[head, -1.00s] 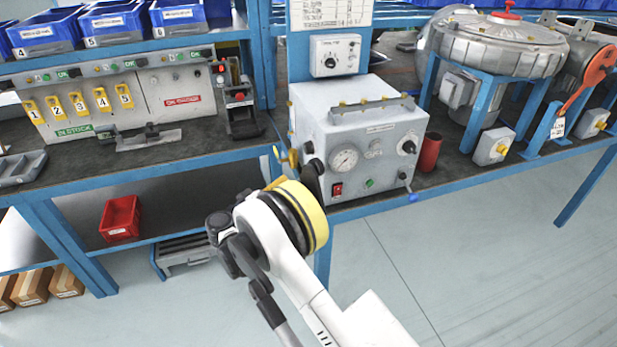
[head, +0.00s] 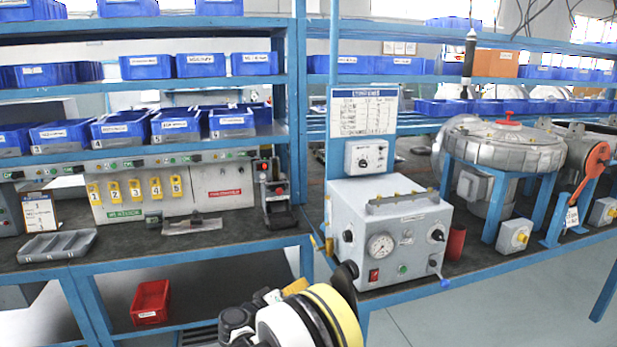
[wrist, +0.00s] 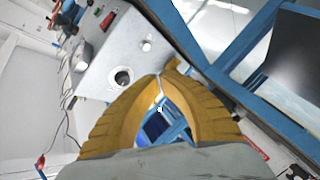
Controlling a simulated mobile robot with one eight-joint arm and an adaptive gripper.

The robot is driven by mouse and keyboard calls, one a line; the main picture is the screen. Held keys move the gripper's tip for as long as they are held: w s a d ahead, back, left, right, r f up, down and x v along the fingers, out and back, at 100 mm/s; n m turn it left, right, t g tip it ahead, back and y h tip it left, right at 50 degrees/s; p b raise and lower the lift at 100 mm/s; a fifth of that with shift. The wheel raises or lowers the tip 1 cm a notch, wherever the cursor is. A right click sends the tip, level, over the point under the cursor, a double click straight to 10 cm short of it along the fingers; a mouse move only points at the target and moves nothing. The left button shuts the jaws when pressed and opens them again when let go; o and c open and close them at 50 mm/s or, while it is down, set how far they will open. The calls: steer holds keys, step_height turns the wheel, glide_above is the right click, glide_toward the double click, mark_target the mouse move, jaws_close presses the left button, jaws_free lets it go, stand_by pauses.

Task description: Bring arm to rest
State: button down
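My gripper's two yellow ribbed fingers fill the lower middle of the wrist view (wrist: 160,78). Their tips come together, and I see nothing held between them; only background shows through the gap behind the tips. In the head view my arm's wrist, with a yellow ring, is at the bottom centre, in front of the bench edge and below the grey test box (head: 390,235). The fingers are mostly hidden there behind my wrist. The test box, with its gauge and knobs, also shows in the wrist view (wrist: 110,55), beyond the fingers.
The blue-framed bench (head: 180,252) runs across the view. A red bin (head: 150,302) stands on its lower shelf, left of my arm. A grey tray (head: 57,245) lies at the left. Blower housings (head: 510,150) stand at the right. Open floor (head: 470,300) lies at lower right.

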steer(key=s+d+r+g+y, duration=0.1)
steer(key=s+d+r+g, duration=0.15)
steer(key=d+r, duration=0.4)
steer(key=s+d+r+g+y, duration=0.1)
steer(key=s+d+r+y, duration=0.1)
steer(key=s+d+r, duration=0.35)
steer(key=s+d+r+m+g+y, duration=0.1)
steer(key=s+d+r+g+y, duration=0.3)
steer(key=s+d, duration=0.65)
steer(key=s+a+f+m+t+y, duration=0.1)
steer(key=s+t+y, duration=0.1)
steer(key=s, duration=1.9)
steer(key=shift+s+a+f+m+y, duration=0.15)
steer(key=shift+s+f+m+y, duration=0.15)
steer(key=shift+y, duration=0.2)
